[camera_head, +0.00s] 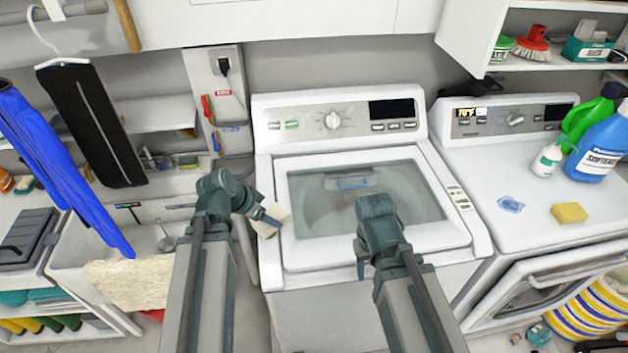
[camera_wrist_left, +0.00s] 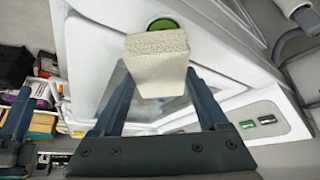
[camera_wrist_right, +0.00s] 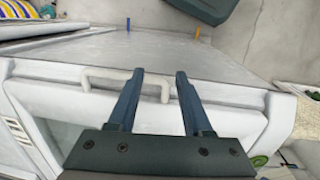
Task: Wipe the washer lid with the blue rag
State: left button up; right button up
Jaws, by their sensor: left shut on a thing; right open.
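My left gripper (camera_head: 262,214) is shut on a cream, rough-textured block (camera_wrist_left: 158,75) at the lid's left edge. My right gripper (camera_head: 362,268) is open and empty near the washer's front edge; its spread fingers show in the right wrist view (camera_wrist_right: 160,75). A small blue crumpled patch (camera_head: 511,204) lies on the right-hand machine; I cannot tell whether it is a rag.
The right-hand machine (camera_head: 470,165) also holds a yellow sponge (camera_head: 570,213), a white bottle (camera_head: 547,160) and a blue softener jug (camera_head: 599,150). Blue clothing (camera_head: 60,160) hangs at the left. A striped basket (camera_head: 590,308) stands at the lower right.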

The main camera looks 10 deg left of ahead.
pick_arm(q)
jog(key=w+d+r+m+h+p, duration=0.1)
jog(key=w+d+r+m+p, duration=0.1)
jog(key=w+d, duration=1)
jog(key=d+r+p, duration=0.1)
jog(key=d, duration=0.3)
jog(key=shift+w+r+m+g, duration=0.2)
jog(key=shift+m+g, duration=0.1)
jog(key=shift+g, duration=0.1)
jog(key=shift+f, duration=0.1)
